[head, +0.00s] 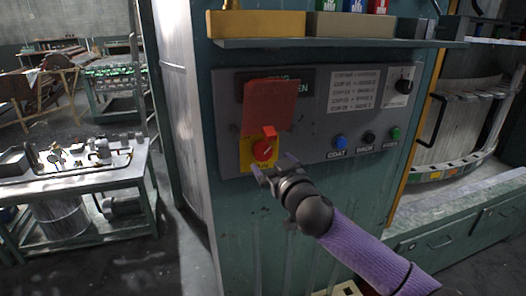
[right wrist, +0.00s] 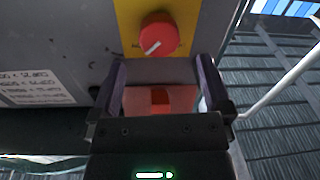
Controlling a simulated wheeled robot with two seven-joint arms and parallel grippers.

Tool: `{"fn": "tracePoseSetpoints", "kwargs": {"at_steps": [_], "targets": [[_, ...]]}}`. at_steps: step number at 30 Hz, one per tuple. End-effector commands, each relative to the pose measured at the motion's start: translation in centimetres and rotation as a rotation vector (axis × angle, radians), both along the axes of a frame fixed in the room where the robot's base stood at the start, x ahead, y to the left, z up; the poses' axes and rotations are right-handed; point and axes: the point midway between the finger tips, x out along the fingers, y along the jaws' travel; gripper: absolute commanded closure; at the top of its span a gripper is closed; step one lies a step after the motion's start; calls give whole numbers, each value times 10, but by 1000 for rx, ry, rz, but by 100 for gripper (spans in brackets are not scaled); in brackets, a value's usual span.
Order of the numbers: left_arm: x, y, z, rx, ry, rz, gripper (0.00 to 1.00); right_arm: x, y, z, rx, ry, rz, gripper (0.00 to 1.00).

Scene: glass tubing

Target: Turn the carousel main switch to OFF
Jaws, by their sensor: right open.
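The main switch is a round red knob (head: 263,150) on a yellow plate (head: 246,155) at the lower left of the grey control panel. In the right wrist view the red knob (right wrist: 160,32) shows near the top, with a white pointer mark slanting across its lower part. A red flap or tag (head: 271,104) is on the panel above the knob in the head view. My right gripper (head: 274,166) is open just below and right of the knob. In the wrist view its jaws (right wrist: 160,64) are apart and empty, with red behind them. My left gripper is out of view.
A shelf (head: 340,43) juts out above. A workbench (head: 75,178) stands at the left.

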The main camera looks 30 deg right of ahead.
Motion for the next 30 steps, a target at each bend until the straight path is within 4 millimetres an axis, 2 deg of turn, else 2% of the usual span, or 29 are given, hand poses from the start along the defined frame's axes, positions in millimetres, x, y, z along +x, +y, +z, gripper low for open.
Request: {"fn": "tracePoseSetpoints", "kwargs": {"at_steps": [3,9,20,30], "targets": [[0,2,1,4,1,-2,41,28,-6,1,2,-1,-3,0],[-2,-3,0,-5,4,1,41,54,-10,-1,0,1,0,0],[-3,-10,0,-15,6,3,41,60,-11,-1,-2,2,1,0],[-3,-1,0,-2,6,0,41,60,-10,-1,-1,2,1,72]]}}
